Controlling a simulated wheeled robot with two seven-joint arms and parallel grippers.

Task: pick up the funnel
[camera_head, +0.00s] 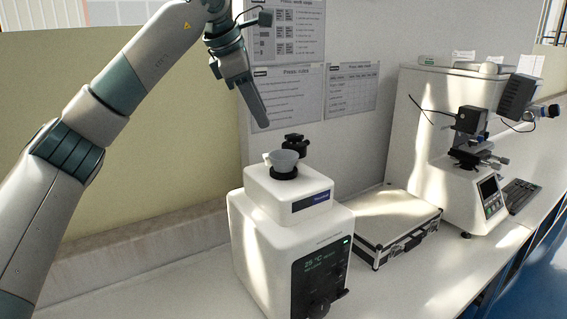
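The funnel (283,161) is a small pale grey cup shape. It sits upright in a dark ring on top of a white instrument (262,232) with a dark display. My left gripper (262,122) hangs from the upper left, above and slightly left of the funnel and clear of it. Its fingers point down and appear as one dark grey bar, so the gap between them cannot be made out. Nothing shows held at its tip. My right gripper is not in the view.
A dark knob (295,142) stands just behind the funnel. A silver-edged case (395,225) lies right of the instrument. A white hardness tester (475,195) with a microscope head stands farther right. A wall with posters (292,95) is close behind. Bare bench shows at front right.

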